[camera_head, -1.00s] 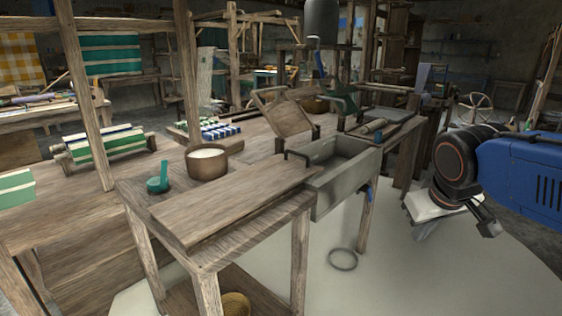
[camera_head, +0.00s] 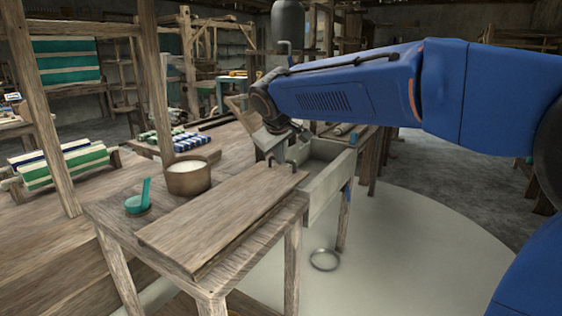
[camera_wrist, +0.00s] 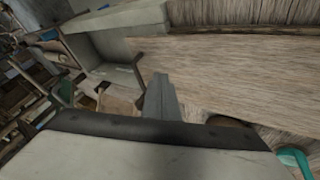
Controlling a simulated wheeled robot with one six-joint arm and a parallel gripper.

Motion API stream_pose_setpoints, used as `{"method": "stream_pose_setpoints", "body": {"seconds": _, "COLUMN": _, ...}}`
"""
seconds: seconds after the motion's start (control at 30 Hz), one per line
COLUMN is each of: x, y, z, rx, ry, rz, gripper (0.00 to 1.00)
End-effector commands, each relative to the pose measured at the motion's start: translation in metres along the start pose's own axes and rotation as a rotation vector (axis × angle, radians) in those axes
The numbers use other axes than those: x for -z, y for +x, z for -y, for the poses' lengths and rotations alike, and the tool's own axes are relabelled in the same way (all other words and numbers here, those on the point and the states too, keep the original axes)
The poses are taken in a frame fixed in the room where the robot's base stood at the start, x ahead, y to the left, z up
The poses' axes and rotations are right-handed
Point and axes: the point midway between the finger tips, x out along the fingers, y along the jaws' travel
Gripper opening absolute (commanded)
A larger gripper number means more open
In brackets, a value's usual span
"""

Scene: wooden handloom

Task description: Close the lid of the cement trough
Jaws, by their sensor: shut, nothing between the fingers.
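The cement trough (camera_head: 328,190) is a grey box at the right end of a wooden bench. Its inside is partly visible, so it stands open. The lid, a flat wooden board (camera_head: 215,220), lies on the bench to the left of the trough, with a dark handle at its trough end. My gripper (camera_head: 279,156) is shut and empty, at or just above that handle; I cannot tell whether they touch. In the wrist view, the shut fingers (camera_wrist: 160,92) point at the edge between the board (camera_wrist: 230,62) and the open trough (camera_wrist: 105,48).
A brown pot (camera_head: 188,180) of white stuff and a teal ladle (camera_head: 139,198) stand on the bench behind the board. Striped cloth rolls (camera_head: 75,163) lie at the left.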

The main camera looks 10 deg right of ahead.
Motion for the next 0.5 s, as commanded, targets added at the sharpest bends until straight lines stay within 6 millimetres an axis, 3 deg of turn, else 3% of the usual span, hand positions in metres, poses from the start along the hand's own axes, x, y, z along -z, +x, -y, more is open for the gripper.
{"method": "stream_pose_setpoints", "body": {"seconds": 0.5, "x": -0.002, "y": 0.089, "z": 0.000, "rx": 0.000, "ry": 0.000, "rz": 0.005, "gripper": 0.00}}
